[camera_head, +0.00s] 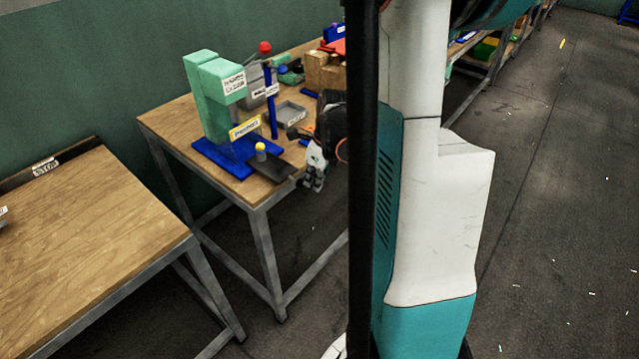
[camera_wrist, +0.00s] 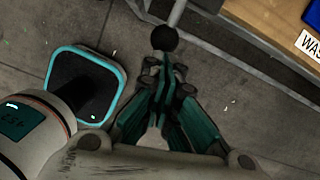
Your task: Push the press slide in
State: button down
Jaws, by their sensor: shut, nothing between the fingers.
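The press (camera_head: 215,100) is mint green and stands on a blue base (camera_head: 222,158) on the wooden table. A dark flat slide (camera_head: 272,165) sticks out from the base toward the table's front edge. A yellow-topped knob (camera_head: 261,148) stands by the slide's inner end. My gripper (camera_head: 313,180) hangs at the table's front edge, just right of the slide's outer end and apart from it. In the wrist view my gripper's fingers (camera_wrist: 163,68) are shut and empty. A dark round thing (camera_wrist: 164,38) shows at their tips; I cannot tell what it is.
A grey press with a red knob (camera_head: 265,47) and a blue post (camera_head: 271,103) stand behind. A grey tray (camera_head: 290,114) lies to the right. Another wooden table (camera_head: 90,240) is at the left. Floor is open in front of the tables.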

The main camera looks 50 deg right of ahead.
aim_at(287, 171)
jog(key=w, duration=1)
jog(key=shift+a, duration=0.4)
